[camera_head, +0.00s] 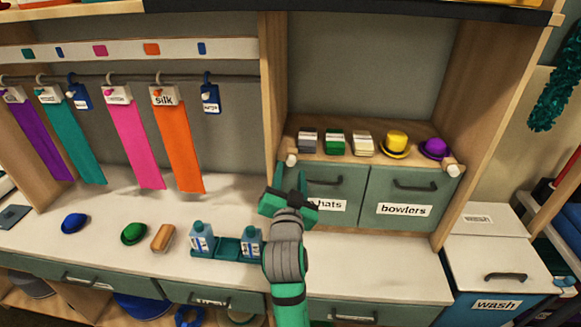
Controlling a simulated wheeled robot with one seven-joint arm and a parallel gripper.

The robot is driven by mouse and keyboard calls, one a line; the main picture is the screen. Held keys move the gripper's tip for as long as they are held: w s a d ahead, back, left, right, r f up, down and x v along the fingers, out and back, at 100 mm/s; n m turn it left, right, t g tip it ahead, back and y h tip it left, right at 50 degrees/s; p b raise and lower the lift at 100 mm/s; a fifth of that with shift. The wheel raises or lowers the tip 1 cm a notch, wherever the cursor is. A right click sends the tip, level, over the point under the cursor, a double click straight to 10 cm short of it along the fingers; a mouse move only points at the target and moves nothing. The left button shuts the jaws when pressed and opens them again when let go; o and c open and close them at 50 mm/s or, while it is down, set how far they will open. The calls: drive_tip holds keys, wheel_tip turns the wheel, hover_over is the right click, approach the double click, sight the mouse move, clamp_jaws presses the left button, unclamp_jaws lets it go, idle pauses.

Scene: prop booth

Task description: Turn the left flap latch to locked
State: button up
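The left flap (341,184) is a green panel labelled "hats" with a dark handle, and it looks closed. The left flap latch (291,159) is a small cream knob at the flap's upper left corner, on the shelf's front edge. Its locked or unlocked setting is too small to read. My gripper (290,180) is just below the latch, in front of the flap's left side, and seems apart from it. Its green fingers look spread with nothing between them. My gripper hides part of the flap's left edge and label.
The right flap (410,198), labelled "bowlers", has a similar knob (453,170) at its upper right. Small hats and folded items line the shelf (370,158) above. Bottles in a green tray (228,248) stand close left of my arm. The counter (370,272) right of it is clear.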

sight(291, 163)
drive_tip(key=shift+w+d, duration=0.2)
drive_tip(key=shift+w, duration=1.65)
drive_tip(key=shift+c, duration=0.6)
clamp_jaws()
